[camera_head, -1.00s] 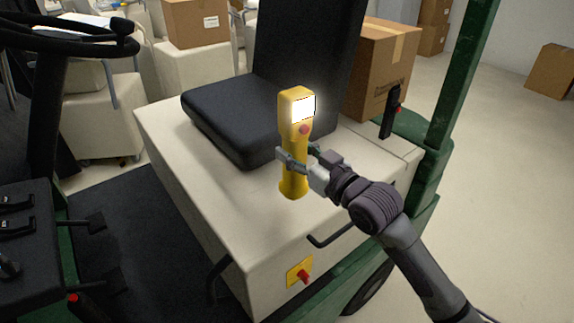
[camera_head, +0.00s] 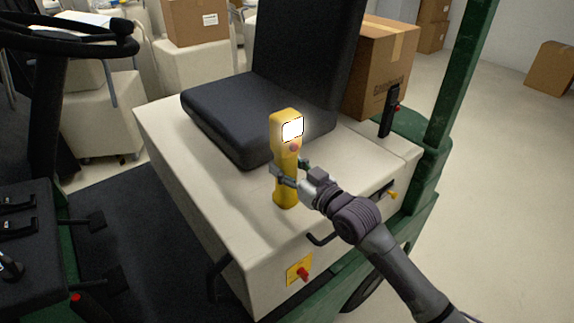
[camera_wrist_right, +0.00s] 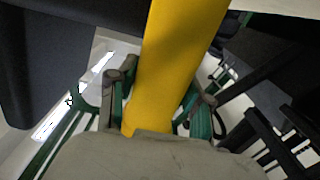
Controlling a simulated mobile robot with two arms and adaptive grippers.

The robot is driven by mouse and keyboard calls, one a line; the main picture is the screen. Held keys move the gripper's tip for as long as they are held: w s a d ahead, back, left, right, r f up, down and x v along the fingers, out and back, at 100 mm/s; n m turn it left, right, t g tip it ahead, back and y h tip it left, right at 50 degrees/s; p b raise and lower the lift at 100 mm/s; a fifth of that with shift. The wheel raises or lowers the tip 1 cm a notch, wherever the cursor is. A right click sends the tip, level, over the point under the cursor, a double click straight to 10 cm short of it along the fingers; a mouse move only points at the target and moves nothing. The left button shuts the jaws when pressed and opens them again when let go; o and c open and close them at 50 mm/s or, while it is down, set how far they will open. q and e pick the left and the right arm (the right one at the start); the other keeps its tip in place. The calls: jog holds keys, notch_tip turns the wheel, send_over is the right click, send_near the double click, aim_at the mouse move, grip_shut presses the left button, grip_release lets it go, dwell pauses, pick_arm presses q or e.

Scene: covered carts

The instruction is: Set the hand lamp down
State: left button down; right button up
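The yellow hand lamp (camera_head: 286,158) stands upright in the head view, with its lit white face and a reddish button below it. My right gripper (camera_head: 287,174) is shut around its handle. The lamp's lower end is over the cream top of the cart's seat base (camera_head: 240,213), in front of the black seat; I cannot tell whether it touches. In the right wrist view the lamp's yellow handle (camera_wrist_right: 172,70) runs between the fingers (camera_wrist_right: 160,105). My left gripper is not in view.
The black seat (camera_head: 235,115) is just behind the lamp. A black lever (camera_head: 389,110) and a cardboard box (camera_head: 382,70) stand behind to the right. A green post (camera_head: 462,75) rises at the right. The cream surface left of the lamp is clear.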

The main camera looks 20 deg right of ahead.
jog(key=o, duration=0.3)
jog(key=shift+o, duration=0.2)
jog(key=shift+s+r, duration=0.1)
jog(key=shift+r, duration=0.05)
jog(key=b+v, duration=0.2)
jog(key=v, duration=0.9)
jog(key=shift+s+d, duration=0.25)
jog(key=shift+s, duration=0.1)
